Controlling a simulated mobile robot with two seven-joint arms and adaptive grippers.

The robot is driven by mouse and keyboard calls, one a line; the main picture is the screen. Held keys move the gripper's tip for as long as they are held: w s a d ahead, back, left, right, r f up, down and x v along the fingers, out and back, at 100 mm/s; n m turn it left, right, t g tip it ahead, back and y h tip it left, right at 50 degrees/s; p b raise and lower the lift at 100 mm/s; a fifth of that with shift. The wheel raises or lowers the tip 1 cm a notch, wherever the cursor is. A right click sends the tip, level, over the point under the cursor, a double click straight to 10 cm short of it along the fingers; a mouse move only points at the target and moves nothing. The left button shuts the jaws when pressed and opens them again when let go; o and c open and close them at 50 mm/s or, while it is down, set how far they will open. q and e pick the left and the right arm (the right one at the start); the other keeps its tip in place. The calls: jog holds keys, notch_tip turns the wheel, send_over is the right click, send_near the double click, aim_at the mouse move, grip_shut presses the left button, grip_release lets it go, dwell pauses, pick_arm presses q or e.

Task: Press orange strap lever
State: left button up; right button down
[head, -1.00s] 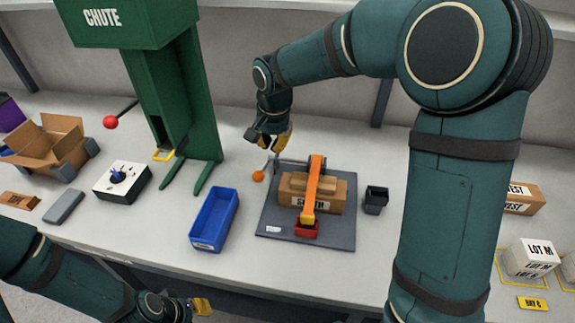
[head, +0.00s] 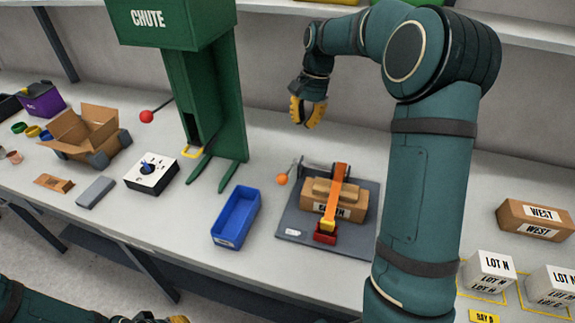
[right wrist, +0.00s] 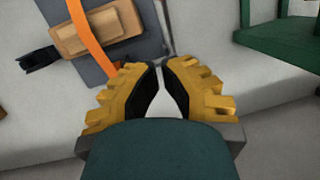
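The orange strap (head: 335,190) runs over a brown box (head: 350,208) on a grey plate (head: 294,222), ending at a red buckle with a yellow tab (head: 328,226). A thin lever with an orange ball knob (head: 282,180) slants up at the plate's left back edge. My right gripper (head: 309,122) is in the air behind and above the lever, apart from it, its yellow fingers nearly together and empty. The right wrist view shows these fingers (right wrist: 160,72), the strap (right wrist: 90,36) and the box (right wrist: 96,30); the knob does not show. My left gripper (head: 178,319) is mostly cut off at the bottom edge.
A blue bin (head: 236,217) stands left of the plate. The green chute (head: 187,85) rises behind it, with a red ball handle (head: 146,116). A knob box (head: 150,178) and open carton (head: 82,132) are further left. White blocks (head: 488,268) stand at right.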

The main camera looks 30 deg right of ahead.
jog(key=b, duration=0.3)
send_over(289, 170)
jog(key=s+d, duration=0.1)
jog(key=d, duration=0.1)
jog(key=d+f+x, duration=0.1)
jog(key=d+x, duration=0.1)
jog(key=x, duration=0.8)
jog(key=shift+s+a+f, duration=0.3)
jog(key=shift+s+a, duration=0.05)
jog(key=shift+a, duration=0.3)
jog(key=shift+s+a+f, duration=0.35)
jog(key=shift+a, duration=0.35)
